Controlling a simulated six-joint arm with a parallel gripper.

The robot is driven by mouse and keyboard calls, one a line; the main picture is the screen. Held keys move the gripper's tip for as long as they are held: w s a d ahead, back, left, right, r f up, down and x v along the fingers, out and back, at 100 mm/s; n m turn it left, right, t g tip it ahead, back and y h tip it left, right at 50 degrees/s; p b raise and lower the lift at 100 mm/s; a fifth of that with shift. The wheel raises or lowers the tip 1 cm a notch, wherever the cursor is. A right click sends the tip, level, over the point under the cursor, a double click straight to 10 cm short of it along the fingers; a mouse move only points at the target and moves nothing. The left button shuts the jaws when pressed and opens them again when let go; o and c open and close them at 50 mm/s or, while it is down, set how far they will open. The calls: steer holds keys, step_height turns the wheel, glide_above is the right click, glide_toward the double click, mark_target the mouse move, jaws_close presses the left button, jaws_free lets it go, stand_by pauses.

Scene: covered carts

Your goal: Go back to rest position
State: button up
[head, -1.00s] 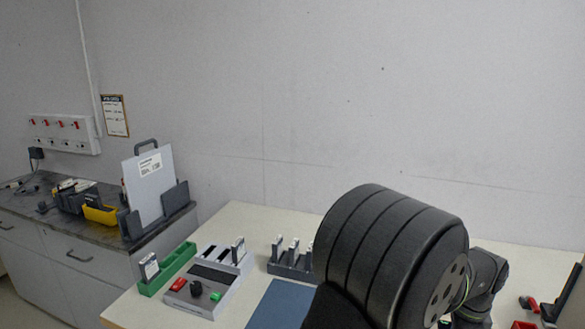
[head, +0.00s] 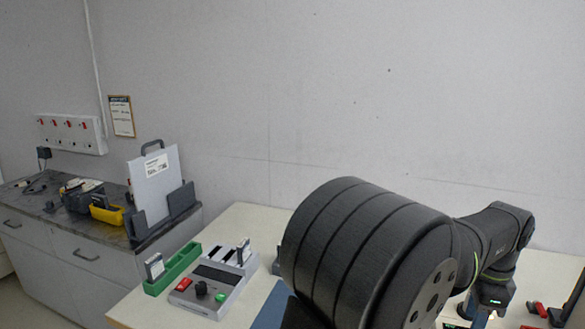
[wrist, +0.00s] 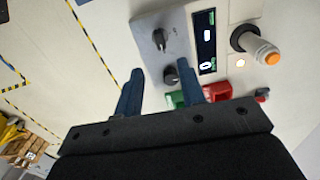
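My gripper (wrist: 160,82) shows in the wrist view with its two blue fingers spread apart and nothing between them. Beyond the fingers is a grey panel (wrist: 148,45) with dark knobs and a lit display (wrist: 206,42). A red bin (wrist: 217,90) and a green part are partly hidden behind the right finger. In the head view my black arm fills the lower middle and right; its wrist end hangs over the right part of the table, and the fingers are not seen there.
In the head view a grey device (head: 212,290) with knobs and a green tray (head: 172,270) stand at the table's left. A dark side bench (head: 50,205) is further left. Red parts (head: 537,308) lie at the right.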

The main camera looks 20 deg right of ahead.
step_height(320, 180, up, 7)
step_height(320, 180, down, 18)
steer(key=shift+r, duration=0.25)
steer(key=n, duration=0.4)
steer(key=shift+r, duration=0.1)
steer(key=n, duration=0.9)
steer(key=shift+n, duration=1.9)
steer(key=shift+o, duration=0.4)
